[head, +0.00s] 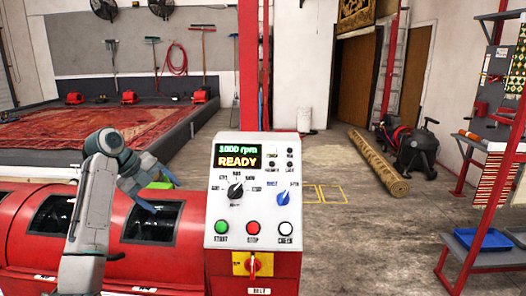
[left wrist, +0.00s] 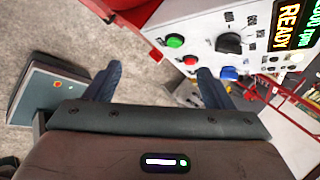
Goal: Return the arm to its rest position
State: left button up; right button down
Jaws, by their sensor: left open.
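My left arm rises at the left of the head view, and its gripper (head: 160,188) is beside the control panel (head: 222,205), over the red machine (head: 25,235). The two blue fingers are apart with nothing between them. In the left wrist view the open gripper (left wrist: 160,85) shows its fingers, with the panel (left wrist: 205,20) beyond them at the upper right. The panel's display (head: 240,155) reads "1000 rpm" and "READY". My right gripper is in neither view.
The panel carries a black knob (head: 235,190), a blue knob (head: 283,198), green, red and white buttons, and a red switch (head: 253,264) on yellow. A rolled rug (head: 378,162) lies on the floor at the right, near a black machine (head: 417,150). A red rack (head: 490,140) stands far right.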

pick_arm(q)
jog(key=s+d+f+n+y, duration=0.15)
jog(key=s+f+n, duration=0.55)
jog(key=f, duration=0.7)
jog(key=s+d+f+n+y, duration=0.15)
jog(key=s+f+n, duration=0.35)
jog(key=s+f, duration=0.65)
jog(key=s+f+n+y, duration=0.2)
jog(key=s+f+n, duration=0.5)
jog(key=s+f, duration=0.3)
jog(key=s+a+r+n+y, duration=0.15)
jog(key=s+n, duration=0.65)
jog(key=s, duration=1.1)
notch_tip(320, 180, down, 28)
jog(key=w+a+g, duration=0.1)
jog(key=a, duration=0.2)
jog(key=s+a+f+g, duration=0.1)
jog(key=s+f, duration=1.7)
jog(key=f, duration=0.3)
jog(key=shift+s+a+f+g, duration=0.15)
jog(key=shift+s+f+g, duration=0.05)
jog(key=shift+g, duration=0.1)
